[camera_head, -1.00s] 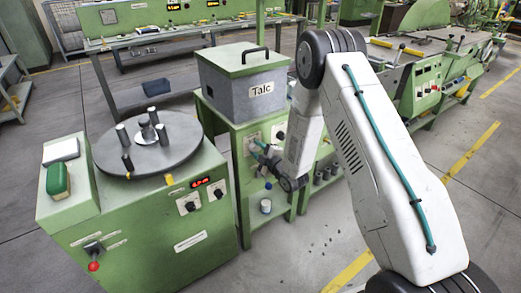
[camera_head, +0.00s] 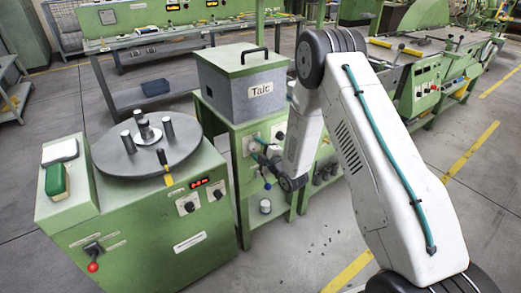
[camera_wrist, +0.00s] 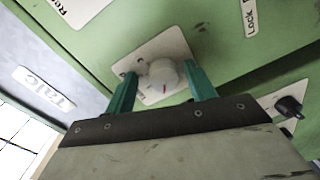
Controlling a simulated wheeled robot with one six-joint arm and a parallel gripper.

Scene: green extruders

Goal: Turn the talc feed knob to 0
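The talc feed knob appears to be the round white knob (camera_wrist: 163,75) with a red mark, on a white plate (camera_wrist: 150,58) on a green panel. The Talc box (camera_head: 243,86) stands above that panel in the head view. My gripper (camera_wrist: 162,80) is open in the wrist view, with one teal finger on each side of the knob and small gaps beside it. I cannot tell how far along the knob the fingers reach. The scale around the knob is too small to read. In the head view my gripper (camera_head: 263,150) is at the front of the green stand.
A black knob (camera_wrist: 289,106) sits on another plate to the right. A "Lock" label (camera_wrist: 251,15) is above it. Grey floor lies open in front.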

